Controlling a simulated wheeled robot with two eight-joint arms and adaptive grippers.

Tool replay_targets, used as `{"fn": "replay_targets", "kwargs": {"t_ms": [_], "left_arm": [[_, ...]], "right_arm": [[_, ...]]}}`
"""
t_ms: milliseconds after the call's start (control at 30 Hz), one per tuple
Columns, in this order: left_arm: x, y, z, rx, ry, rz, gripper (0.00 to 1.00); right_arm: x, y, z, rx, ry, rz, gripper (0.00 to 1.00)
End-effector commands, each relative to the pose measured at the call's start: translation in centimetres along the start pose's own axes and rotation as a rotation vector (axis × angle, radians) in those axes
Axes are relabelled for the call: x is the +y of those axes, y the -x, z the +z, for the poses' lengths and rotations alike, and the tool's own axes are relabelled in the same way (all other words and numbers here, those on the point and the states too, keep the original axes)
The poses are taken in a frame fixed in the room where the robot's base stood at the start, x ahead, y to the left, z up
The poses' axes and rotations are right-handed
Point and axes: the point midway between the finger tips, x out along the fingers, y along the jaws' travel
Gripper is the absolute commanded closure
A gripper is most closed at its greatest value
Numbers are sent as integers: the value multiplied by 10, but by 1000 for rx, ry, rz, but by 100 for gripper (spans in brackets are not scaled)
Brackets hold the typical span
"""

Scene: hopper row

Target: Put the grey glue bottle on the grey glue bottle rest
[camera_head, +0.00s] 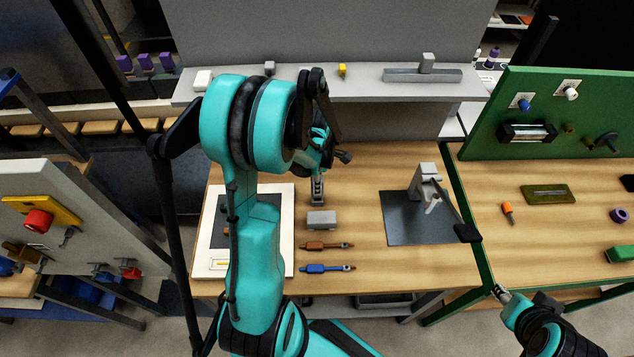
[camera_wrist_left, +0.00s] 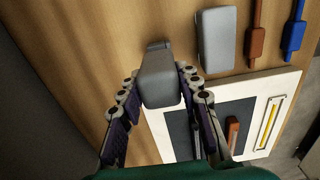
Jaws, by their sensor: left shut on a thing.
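The grey glue bottle (camera_wrist_left: 161,82), a grey body with rounded edges, sits between the fingers of my left gripper (camera_wrist_left: 158,88) in the wrist view. The gripper is shut on it. In the head view the left gripper (camera_head: 318,186) is over the wooden table, partly hidden by my arm. A grey block (camera_head: 321,220) lies just in front of it on the table and also shows in the wrist view (camera_wrist_left: 217,39). I cannot tell whether this block is the rest. My right gripper (camera_head: 502,293) is at the lower right, its jaws unclear.
A brown tool (camera_head: 322,245) and a blue tool (camera_head: 322,268) lie in front of the block. A white-framed board (camera_head: 285,232) is at left. A grey stand (camera_head: 428,182) on a dark mat (camera_head: 405,222) is at right. A shelf (camera_head: 365,93) crosses the back.

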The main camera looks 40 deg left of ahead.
Motion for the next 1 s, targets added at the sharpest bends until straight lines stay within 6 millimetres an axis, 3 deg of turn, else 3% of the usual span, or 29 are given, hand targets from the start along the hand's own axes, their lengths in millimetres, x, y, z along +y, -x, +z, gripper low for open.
{"fn": "replay_targets", "kwargs": {"t_ms": [667, 700, 767, 1000], "left_arm": [[0, -11, 0, 0, 0, 0, 99], [0, -11, 0, 0, 0, 0, 61], [0, -11, 0, 0, 0, 0, 46], [0, -11, 0, 0, 0, 0, 46]], "right_arm": [[0, -10, 7, 0, 0, 0, 60], [0, -10, 7, 0, 0, 0, 60], [0, -10, 7, 0, 0, 0, 60], [0, -10, 7, 0, 0, 0, 60]]}}
